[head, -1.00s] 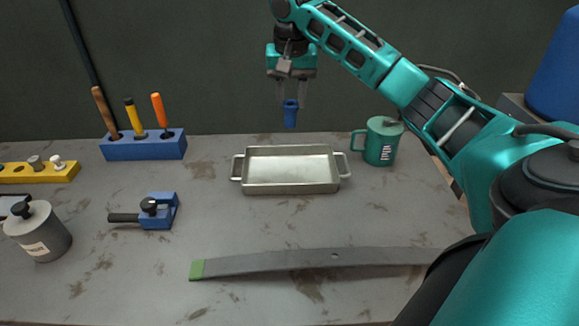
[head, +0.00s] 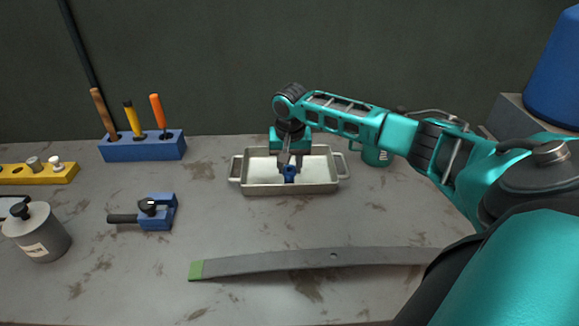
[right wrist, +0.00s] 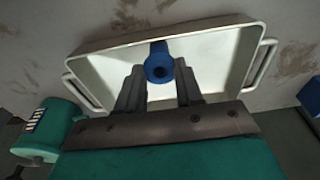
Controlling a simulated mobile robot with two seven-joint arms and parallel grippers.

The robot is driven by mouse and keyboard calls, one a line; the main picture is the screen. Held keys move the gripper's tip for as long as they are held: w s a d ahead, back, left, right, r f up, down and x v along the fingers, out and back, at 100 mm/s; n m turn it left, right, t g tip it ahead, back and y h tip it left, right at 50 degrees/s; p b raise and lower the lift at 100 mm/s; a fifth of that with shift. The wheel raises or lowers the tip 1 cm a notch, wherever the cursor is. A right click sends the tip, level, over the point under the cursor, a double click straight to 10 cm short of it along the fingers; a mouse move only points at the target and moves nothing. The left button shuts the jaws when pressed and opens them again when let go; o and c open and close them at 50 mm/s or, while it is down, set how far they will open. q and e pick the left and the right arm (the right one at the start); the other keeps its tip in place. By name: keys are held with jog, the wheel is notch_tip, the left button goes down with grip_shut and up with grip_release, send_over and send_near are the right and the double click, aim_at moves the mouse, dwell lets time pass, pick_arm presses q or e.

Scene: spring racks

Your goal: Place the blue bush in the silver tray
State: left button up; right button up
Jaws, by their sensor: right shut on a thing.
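The blue bush (head: 290,173) is a small blue hollow cylinder. It is between the fingers of my right gripper (head: 289,167), low over the silver tray (head: 250,187). In the right wrist view the bush (right wrist: 158,64) shows its round bore, held at the fingertips of my right gripper (right wrist: 160,78), with the tray (right wrist: 222,33) behind it. The tray is shallow, with a handle at each end. I cannot tell whether the bush touches the tray floor. My left gripper is not in view.
A teal mug (head: 376,157) stands right of the tray, partly behind my right arm. A blue block (head: 140,148) holds upright tools at the back left. A blue clamp (head: 157,212), a grey canister (head: 38,235) and a long leaf spring (head: 300,261) lie around. Bench between them is clear.

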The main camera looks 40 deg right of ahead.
jog(key=shift+f, duration=0.5)
jog(key=o, duration=1.1)
jog(key=shift+f, duration=0.1)
jog(key=r, duration=0.4)
jog(key=s+r, duration=0.1)
jog(key=r, duration=0.3)
jog(key=a+r, duration=0.1)
jog(key=r, duration=0.3)
jog(key=shift+s+a, duration=0.1)
jog(key=shift+s, duration=0.1)
